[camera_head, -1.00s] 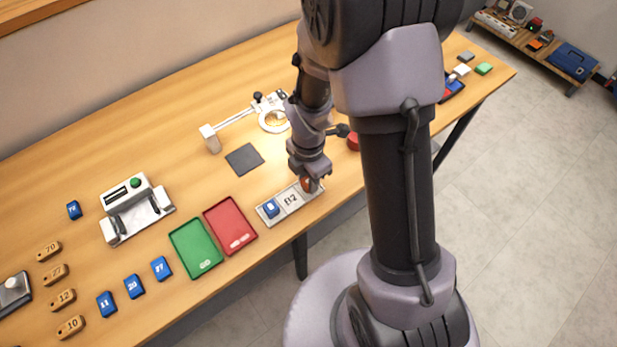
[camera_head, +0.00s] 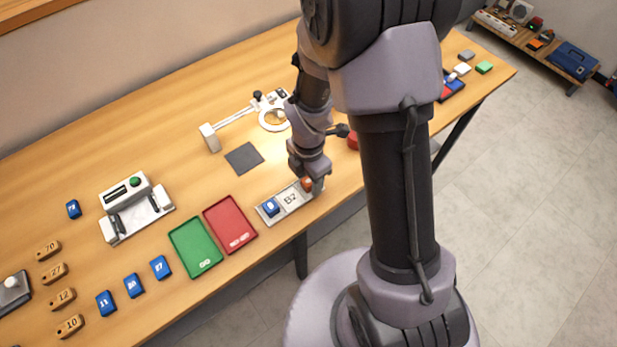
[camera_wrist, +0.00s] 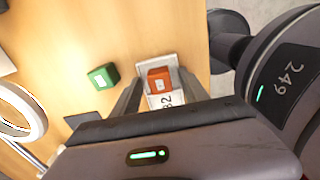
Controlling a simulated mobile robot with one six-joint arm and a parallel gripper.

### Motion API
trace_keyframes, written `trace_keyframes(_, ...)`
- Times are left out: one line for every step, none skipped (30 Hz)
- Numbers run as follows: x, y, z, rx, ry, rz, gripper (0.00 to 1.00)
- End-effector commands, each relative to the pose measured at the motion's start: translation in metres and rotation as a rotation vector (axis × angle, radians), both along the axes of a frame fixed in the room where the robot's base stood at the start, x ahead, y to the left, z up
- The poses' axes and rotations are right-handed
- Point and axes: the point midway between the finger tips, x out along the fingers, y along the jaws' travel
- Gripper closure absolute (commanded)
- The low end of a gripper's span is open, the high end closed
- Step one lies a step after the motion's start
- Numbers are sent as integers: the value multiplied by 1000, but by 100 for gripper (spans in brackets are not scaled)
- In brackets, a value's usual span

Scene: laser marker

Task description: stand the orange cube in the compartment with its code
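The orange cube (camera_head: 307,184) sits at the right end of a grey tray (camera_head: 266,217) marked B2, and a blue cube (camera_head: 270,207) sits at its left end. In the wrist view the orange cube (camera_wrist: 159,79) rests upright in the tray's end compartment, a pale tag on its face. My gripper (camera_head: 313,185) is just above that end. In the wrist view its fingers (camera_wrist: 160,76) are spread with the cube between or just beyond the tips, apparently with gaps on both sides. The tray's lower part is hidden by my gripper body.
A red tray (camera_head: 231,225) and a green tray (camera_head: 196,248) lie left of the grey tray. A dark pad (camera_head: 244,158) and a ring-shaped magnifier (camera_head: 275,119) stand behind. A green cube (camera_wrist: 103,76) is on the table nearby. A marking machine (camera_head: 135,208) is further left.

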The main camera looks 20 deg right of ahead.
Motion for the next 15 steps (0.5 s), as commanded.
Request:
trace_keyframes(0, 0, 0, 0, 0, 0, 47)
trace_keyframes(0, 0, 0, 0, 0, 0, 47)
trace_keyframes(0, 0, 0, 0, 0, 0, 47)
trace_keyframes(0, 0, 0, 0, 0, 0, 47)
trace_keyframes(0, 0, 0, 0, 0, 0, 47)
trace_keyframes(0, 0, 0, 0, 0, 0, 47)
trace_keyframes(0, 0, 0, 0, 0, 0, 47)
trace_keyframes(0, 0, 1, 0, 0, 0, 47)
trace_keyframes(0, 0, 3, 0, -1, 0, 47)
trace_keyframes(0, 0, 5, 0, -1, 0, 47)
trace_keyframes(1, 0, 9, 0, -2, 0, 47)
trace_keyframes(1, 0, 15, 0, -2, 0, 47)
trace_keyframes(1, 0, 22, 0, -3, -1, 47)
trace_keyframes(1, 0, 29, 0, -3, 0, 47)
trace_keyframes(1, 0, 41, -1, -4, 0, 47)
